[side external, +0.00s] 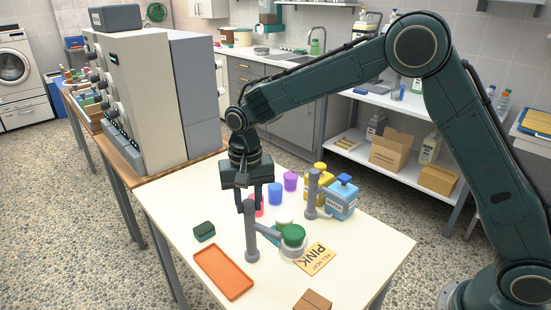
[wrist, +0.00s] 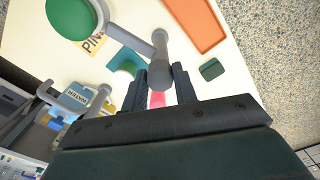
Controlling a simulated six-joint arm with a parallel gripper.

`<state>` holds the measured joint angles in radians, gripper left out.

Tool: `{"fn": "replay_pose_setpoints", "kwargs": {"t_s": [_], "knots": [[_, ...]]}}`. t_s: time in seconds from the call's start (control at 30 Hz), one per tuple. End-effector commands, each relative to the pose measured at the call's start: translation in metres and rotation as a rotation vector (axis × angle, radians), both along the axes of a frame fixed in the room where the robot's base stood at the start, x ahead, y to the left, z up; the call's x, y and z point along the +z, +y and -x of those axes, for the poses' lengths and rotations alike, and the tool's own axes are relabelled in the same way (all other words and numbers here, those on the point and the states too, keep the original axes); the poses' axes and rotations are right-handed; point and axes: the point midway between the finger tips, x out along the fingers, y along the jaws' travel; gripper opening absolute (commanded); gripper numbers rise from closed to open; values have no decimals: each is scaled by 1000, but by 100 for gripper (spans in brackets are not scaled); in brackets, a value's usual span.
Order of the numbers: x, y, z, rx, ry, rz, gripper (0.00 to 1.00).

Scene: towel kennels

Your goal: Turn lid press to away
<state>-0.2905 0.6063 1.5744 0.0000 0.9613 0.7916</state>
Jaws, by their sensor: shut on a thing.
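The lid press is a grey upright post (side external: 252,240) with a short arm reaching right to a round green piece (side external: 292,236). In the wrist view the grey post (wrist: 160,72) stands between my fingertips, and its arm runs up left to the green disc (wrist: 72,18). My gripper (side external: 258,208) points down at the post's upper end and is shut on it; the wrist view also shows my gripper (wrist: 160,70). A pink cup (side external: 259,208) shows between my fingers, behind the post; part of it is hidden.
Blue (side external: 275,194) and purple (side external: 290,181) cups stand behind. A second grey post (side external: 312,193) is beside a blue bottle (side external: 341,200) and a yellow one (side external: 320,181). A green block (side external: 204,231), orange tray (side external: 224,272) and PINK card (side external: 316,257) lie in front.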

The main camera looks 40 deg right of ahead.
Motion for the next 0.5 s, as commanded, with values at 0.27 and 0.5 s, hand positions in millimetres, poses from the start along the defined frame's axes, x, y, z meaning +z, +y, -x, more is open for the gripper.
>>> {"fn": "replay_pose_setpoints", "kwargs": {"t_s": [0.27,0.5], "knots": [[1,0,0,-200,-1,0,0],[1,0,0,-284,-2,-1,0]]}}
